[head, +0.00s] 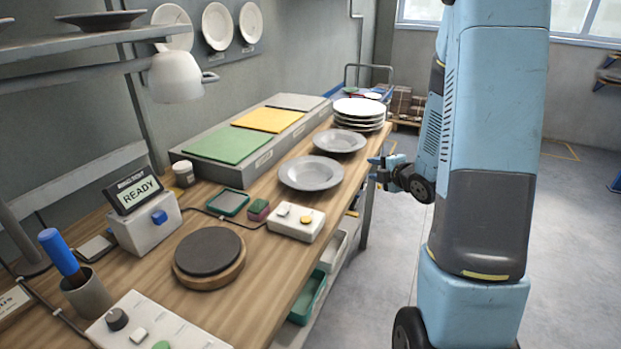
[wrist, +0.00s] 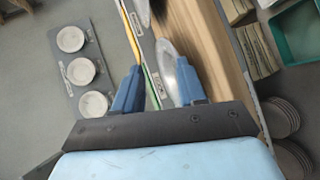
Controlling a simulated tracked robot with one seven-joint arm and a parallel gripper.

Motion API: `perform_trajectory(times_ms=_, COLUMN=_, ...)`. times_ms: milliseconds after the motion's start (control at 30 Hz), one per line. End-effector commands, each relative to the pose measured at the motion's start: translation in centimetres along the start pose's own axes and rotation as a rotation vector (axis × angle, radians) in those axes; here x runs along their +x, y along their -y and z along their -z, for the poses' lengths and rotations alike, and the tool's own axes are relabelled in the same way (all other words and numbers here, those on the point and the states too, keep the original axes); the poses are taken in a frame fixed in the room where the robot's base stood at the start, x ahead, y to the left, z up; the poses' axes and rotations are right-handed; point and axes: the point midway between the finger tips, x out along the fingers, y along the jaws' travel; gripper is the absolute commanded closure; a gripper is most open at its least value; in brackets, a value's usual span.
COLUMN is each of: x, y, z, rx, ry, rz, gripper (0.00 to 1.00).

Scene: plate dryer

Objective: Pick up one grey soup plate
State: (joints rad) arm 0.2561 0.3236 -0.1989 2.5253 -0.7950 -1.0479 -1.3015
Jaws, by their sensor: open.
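Two grey soup plates lie on the wooden bench in the head view: a nearer one (head: 311,173) and a farther one (head: 340,141). Both are upright, with wide rims and shallow wells. My gripper (head: 376,161) is to the right of them, by the bench's right edge, apart from both. In the wrist view my gripper (wrist: 160,72) has its two blue fingers spread with nothing held. A pale grey plate (wrist: 174,68) shows there beyond the fingers, partly hidden by the right one; I cannot tell which plate it is.
A stack of white plates (head: 359,111) stands behind the farther grey plate. A long grey block with green and yellow pads (head: 228,143) lies left of the plates. A white button box (head: 296,222) and a round dark pad (head: 208,250) are nearer.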

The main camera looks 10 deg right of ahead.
Motion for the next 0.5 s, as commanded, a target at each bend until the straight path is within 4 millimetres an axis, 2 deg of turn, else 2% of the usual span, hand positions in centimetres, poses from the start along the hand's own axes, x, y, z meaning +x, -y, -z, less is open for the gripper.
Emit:
perform_trajectory(times_ms=33, x=0.3, y=1.3, z=0.0, rx=-0.029, ry=-0.028, rz=-0.015, gripper=0.6)
perform_trajectory(times_ms=200, x=0.4, y=3.8, z=0.8, rx=-0.128, ry=-0.12, rz=-0.11, gripper=0.6)
perform_trajectory(times_ms=333, x=0.1, y=5.0, z=1.2, rx=-0.172, ry=-0.162, rz=-0.171, gripper=0.6)
perform_trajectory(times_ms=500, x=-0.1, y=5.5, z=1.5, rx=-0.198, ry=-0.185, rz=-0.214, gripper=0.6)
